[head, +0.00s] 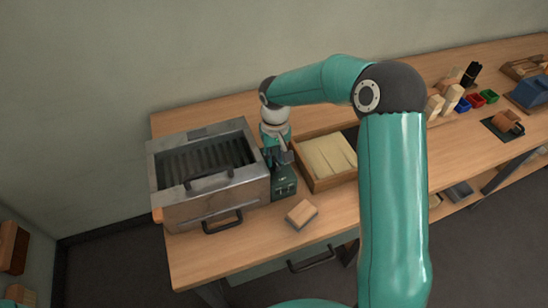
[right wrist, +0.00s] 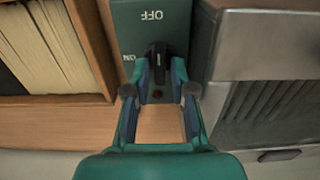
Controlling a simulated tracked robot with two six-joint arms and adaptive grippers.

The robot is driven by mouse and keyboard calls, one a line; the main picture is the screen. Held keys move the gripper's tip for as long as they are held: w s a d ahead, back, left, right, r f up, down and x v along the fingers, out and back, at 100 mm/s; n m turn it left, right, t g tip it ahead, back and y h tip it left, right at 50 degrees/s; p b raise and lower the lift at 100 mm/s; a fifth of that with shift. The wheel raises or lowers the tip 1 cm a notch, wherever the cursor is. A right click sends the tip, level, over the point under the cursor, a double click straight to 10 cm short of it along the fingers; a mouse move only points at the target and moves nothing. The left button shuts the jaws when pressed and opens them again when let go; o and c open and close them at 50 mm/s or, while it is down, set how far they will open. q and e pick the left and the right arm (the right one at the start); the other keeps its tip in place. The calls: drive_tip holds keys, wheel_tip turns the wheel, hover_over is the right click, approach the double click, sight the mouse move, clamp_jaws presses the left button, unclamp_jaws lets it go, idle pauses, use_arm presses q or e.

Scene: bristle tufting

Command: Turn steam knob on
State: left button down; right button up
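The steam knob (right wrist: 158,57) is a black lever knob on a dark green box, with OFF printed beyond it and ON to its left. Its pale mark lies along the line toward OFF. The green control box (head: 285,187) stands at the right side of the metal steamer (head: 215,200). My right gripper (right wrist: 160,68) has its two fingers on either side of the knob, with a gap showing at the right finger. In the head view my right gripper (head: 279,157) is over the box and hides the knob. My left gripper is not seen.
A wooden tray (head: 318,184) with pale strips lies just right of the box. A small wood block (head: 302,214) lies in front of it. Wooden blocks, coloured bins (head: 476,101) and a brown mug (head: 506,121) stand farther right on the bench.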

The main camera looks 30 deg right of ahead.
drive_tip(key=shift+f, duration=0.55)
clamp_jaws()
